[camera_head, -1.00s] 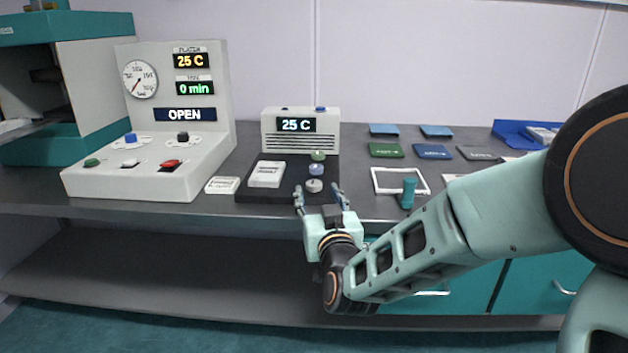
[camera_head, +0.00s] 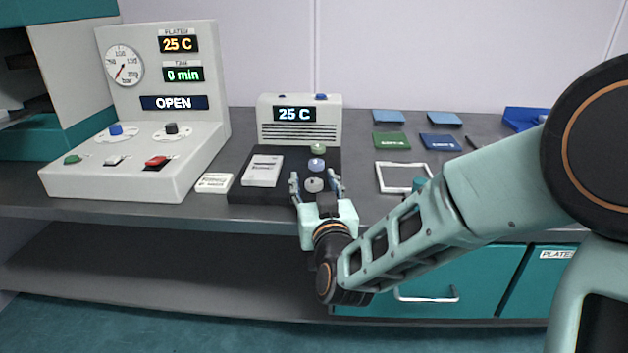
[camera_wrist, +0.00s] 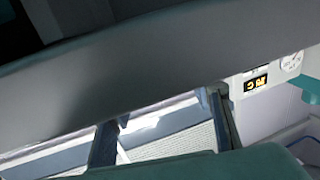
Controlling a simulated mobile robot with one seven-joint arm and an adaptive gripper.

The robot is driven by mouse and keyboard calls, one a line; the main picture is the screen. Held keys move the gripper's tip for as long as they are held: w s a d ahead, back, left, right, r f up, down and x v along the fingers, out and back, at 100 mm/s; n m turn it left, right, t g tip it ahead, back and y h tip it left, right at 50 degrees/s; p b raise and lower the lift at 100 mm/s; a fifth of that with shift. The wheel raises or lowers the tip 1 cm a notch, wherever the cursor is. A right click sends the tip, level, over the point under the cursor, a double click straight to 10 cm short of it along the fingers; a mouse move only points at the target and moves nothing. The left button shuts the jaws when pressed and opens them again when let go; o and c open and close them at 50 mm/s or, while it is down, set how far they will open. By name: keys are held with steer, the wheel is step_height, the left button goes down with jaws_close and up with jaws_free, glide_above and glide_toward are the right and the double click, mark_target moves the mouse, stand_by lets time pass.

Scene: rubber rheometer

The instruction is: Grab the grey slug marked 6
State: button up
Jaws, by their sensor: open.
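The grey slug (camera_head: 314,185) is a short round disc with a mark on top too small to read. It sits on the black tray (camera_head: 250,193) in front of a lavender-blue slug (camera_head: 316,165) and a green slug (camera_head: 318,149). My gripper (camera_head: 315,179) is open, its fingers pointing towards the back of the bench. The fingertips lie left and right of the grey slug in the head view, with gaps on both sides. I cannot tell their height over it. In the wrist view my fingers (camera_wrist: 163,128) show apart, and no slug is recognisable.
A white box reading 25 C (camera_head: 299,133) stands behind the slugs. A white device (camera_head: 262,171) lies left on the tray. The control panel (camera_head: 130,180) is further left. A white frame (camera_head: 379,180) and a teal-handled tool (camera_head: 419,185), partly hidden by my arm, are on the right.

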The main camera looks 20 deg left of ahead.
steer(key=shift+s, duration=0.1)
steer(key=c, duration=1)
steer(key=shift+r, duration=0.2)
